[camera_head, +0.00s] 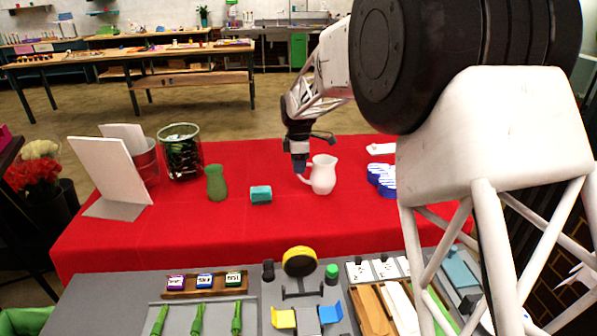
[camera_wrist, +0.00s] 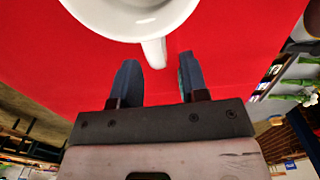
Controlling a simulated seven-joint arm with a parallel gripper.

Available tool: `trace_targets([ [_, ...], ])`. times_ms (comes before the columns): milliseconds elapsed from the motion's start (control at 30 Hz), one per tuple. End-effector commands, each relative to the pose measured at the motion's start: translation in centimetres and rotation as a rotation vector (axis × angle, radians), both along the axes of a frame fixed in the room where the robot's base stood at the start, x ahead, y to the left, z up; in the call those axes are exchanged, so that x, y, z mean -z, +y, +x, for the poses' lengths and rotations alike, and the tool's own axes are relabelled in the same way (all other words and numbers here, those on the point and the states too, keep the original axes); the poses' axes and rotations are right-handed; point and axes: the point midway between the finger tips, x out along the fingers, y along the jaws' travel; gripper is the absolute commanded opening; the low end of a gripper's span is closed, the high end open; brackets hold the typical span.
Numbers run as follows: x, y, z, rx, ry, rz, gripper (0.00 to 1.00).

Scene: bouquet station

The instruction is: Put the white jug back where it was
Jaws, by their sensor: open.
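The white jug (camera_head: 323,176) stands upright on the red-covered table (camera_head: 240,225), right of the middle in the head view. Its handle points left, toward my gripper (camera_head: 300,168). In the wrist view the jug (camera_wrist: 132,18) is at the top edge, only partly in frame, and its handle (camera_wrist: 154,52) points down between the fingertips. My gripper (camera_wrist: 155,80) is open, with one dark finger on each side of the handle's line. A gap of red cloth shows between each finger and the handle.
Left of the jug are a teal block (camera_head: 261,195), a green vase (camera_head: 216,183) and a dark glass container (camera_head: 181,152). Blue-and-white rolls (camera_head: 382,178) lie to its right. A grey bench (camera_head: 130,300) with tools runs in front. Red cloth around the jug is clear.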

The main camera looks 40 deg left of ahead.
Motion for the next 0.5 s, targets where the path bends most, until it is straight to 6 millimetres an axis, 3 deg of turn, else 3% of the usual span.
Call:
trace_targets([
  [200,-3.8,0.0,0.0,0.000,-0.001,0.001,0.41],
  [500,-7.4,0.0,0.0,0.000,-0.001,0.001,0.41],
])
